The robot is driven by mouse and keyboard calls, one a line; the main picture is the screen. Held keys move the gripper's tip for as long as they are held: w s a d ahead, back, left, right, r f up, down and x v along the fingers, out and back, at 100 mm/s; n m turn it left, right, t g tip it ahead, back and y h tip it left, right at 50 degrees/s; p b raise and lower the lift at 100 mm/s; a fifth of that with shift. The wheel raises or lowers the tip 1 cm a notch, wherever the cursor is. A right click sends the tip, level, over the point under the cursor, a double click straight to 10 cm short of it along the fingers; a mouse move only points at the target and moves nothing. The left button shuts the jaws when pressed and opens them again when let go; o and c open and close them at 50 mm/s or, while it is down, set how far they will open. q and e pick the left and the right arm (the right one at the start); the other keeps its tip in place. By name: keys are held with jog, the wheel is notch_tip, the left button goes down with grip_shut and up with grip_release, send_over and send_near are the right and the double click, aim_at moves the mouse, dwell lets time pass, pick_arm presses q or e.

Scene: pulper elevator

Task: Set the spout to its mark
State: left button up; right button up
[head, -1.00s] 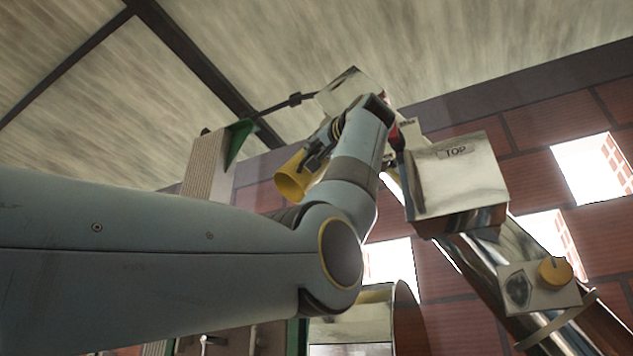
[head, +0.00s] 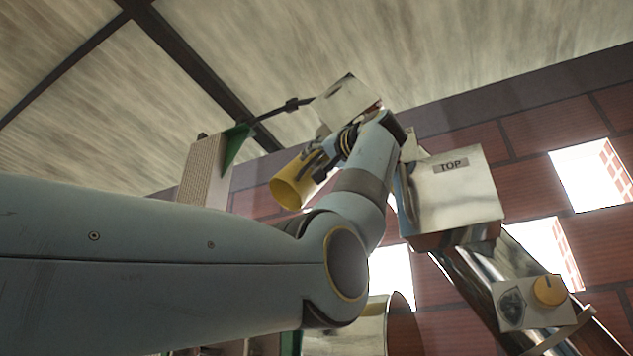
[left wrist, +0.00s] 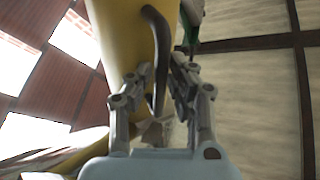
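The yellow spout (head: 290,193) hangs at the upper middle in the head view, its round mouth facing down and left. It fills the top of the left wrist view (left wrist: 120,35), where a dark curved handle (left wrist: 158,50) stands out from it. My left gripper (head: 318,163) is at the spout's side. In the left wrist view its fingers (left wrist: 161,68) stand on either side of the handle, with a gap showing on the left, so it looks open around it. I cannot make out the mark. My right gripper is out of view.
A shiny box labelled TOP (head: 455,195) is right of my left wrist, above a sloping metal tube (head: 480,275) with a yellow knob (head: 549,291). A pale plate (head: 345,102) is above the spout. A brick wall with bright openings stands behind.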

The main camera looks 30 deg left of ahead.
pick_arm(q)
jog(key=shift+o, duration=1)
jog(key=v, duration=0.7)
jog(key=shift+d, duration=0.25)
jog(key=shift+f, duration=0.1)
